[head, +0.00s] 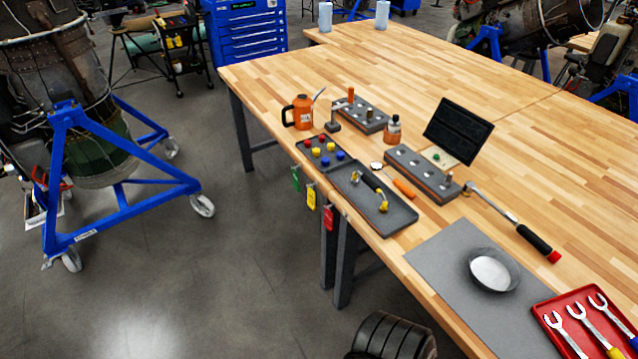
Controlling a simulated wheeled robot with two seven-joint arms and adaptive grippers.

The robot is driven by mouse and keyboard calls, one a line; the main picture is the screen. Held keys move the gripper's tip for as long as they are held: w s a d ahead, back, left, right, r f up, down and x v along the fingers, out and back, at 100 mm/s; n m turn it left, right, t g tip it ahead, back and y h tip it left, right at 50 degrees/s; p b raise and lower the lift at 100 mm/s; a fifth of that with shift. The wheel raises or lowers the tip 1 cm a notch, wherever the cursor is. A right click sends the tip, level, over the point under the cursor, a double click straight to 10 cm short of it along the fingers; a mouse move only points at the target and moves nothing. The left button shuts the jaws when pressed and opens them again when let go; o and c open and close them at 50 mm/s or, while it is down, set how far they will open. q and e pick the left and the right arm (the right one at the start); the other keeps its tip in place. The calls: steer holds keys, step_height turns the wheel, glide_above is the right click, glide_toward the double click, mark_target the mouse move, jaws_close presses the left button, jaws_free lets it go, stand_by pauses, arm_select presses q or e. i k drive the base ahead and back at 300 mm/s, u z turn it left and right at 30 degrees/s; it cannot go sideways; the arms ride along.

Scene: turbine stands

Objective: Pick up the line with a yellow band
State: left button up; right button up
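A short dark line (370,183) with yellowish ends lies in the grey tray (402,219) near the table's left edge. One end points to the back left of the tray, the other to its front. The view is too small to tell a separate yellow band from the end fittings. Neither of my grippers shows in the head view.
The wooden table (560,130) also holds a compartment with coloured caps (322,150), an orange can (299,112), grey blocks (420,172), a dark screen (458,131), a torque wrench (515,222), a bowl (492,272) and a red wrench tray (548,308).

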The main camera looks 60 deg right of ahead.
mark_target(366, 178)
steer(key=z, duration=2.4)
